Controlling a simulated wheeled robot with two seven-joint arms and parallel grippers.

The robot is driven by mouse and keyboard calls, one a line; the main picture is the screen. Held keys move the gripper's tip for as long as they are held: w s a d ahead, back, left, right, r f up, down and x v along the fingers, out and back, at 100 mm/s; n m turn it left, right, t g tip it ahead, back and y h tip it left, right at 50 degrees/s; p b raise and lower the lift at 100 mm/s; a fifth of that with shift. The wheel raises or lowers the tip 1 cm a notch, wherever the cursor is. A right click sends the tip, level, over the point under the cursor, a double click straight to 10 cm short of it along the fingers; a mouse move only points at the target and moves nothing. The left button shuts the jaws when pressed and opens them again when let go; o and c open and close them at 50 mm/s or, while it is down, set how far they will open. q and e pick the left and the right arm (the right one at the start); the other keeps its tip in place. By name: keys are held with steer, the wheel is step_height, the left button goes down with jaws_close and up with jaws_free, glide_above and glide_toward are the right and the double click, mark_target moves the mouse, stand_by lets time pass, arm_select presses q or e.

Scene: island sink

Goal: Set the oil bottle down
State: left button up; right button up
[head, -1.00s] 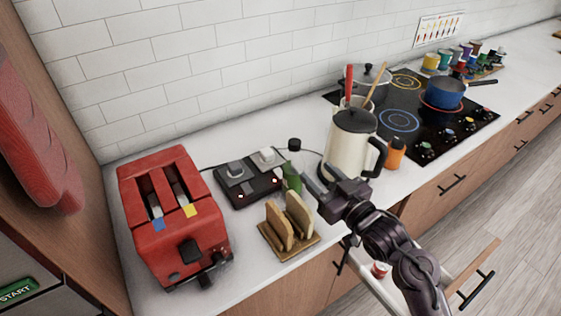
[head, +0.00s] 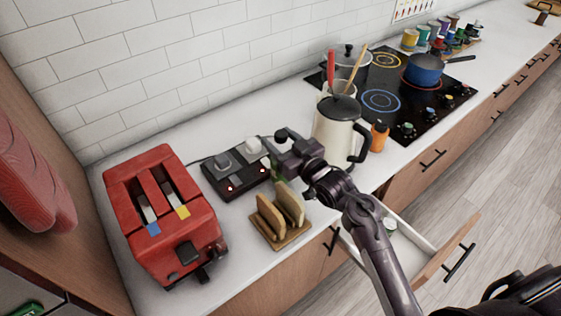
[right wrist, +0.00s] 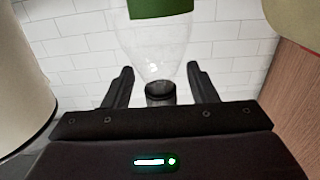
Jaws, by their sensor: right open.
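My right gripper (head: 277,148) is open, with a finger on either side of the neck (right wrist: 160,92). I cannot tell whether the fingers touch it. My left gripper is not in view.
The cream kettle (head: 335,127) stands close on the right, with an orange bottle (head: 379,137) beyond. A toast rack (head: 281,220) is in front, the socket box (head: 232,168) and red toaster (head: 165,220) to the left. An open drawer (head: 428,268) juts out below the counter.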

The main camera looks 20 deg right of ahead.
steer(key=shift+s, duration=0.1)
steer(key=shift+c, duration=0.2)
jaws_close()
steer(key=shift+r, duration=0.15)
